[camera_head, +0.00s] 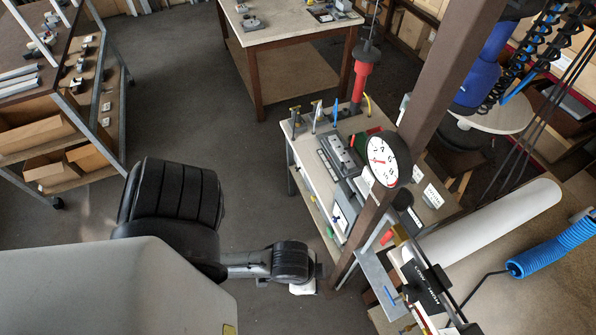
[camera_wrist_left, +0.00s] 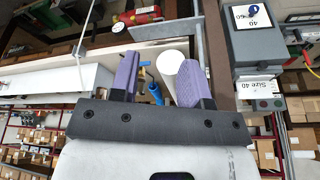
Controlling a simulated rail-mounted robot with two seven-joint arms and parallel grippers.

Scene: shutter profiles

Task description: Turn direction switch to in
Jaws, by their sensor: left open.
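I cannot pick out the direction switch for certain in either view. In the left wrist view, a grey box (camera_wrist_left: 281,52) with "40" and "Size 40" labels is to the right of my left gripper (camera_wrist_left: 164,58). Below it is a small panel (camera_wrist_left: 268,104) with a green button or lamp. My left gripper's two purple fingers are apart, with nothing seen held between them. A white cylinder (camera_wrist_left: 172,70) and a blue-handled item (camera_wrist_left: 155,94) show behind the gap. In the head view my left arm reaches toward the workbench; its fingers are not clear there. My right gripper is not in view.
A workbench (camera_head: 308,180) with tools, a round dial (camera_head: 389,159) and a brown post (camera_head: 437,95) stand right of my left arm. A long white roll (camera_head: 490,222) and blue coiled hose (camera_head: 553,247) lie further right. Open floor (camera_head: 240,175) is at centre left.

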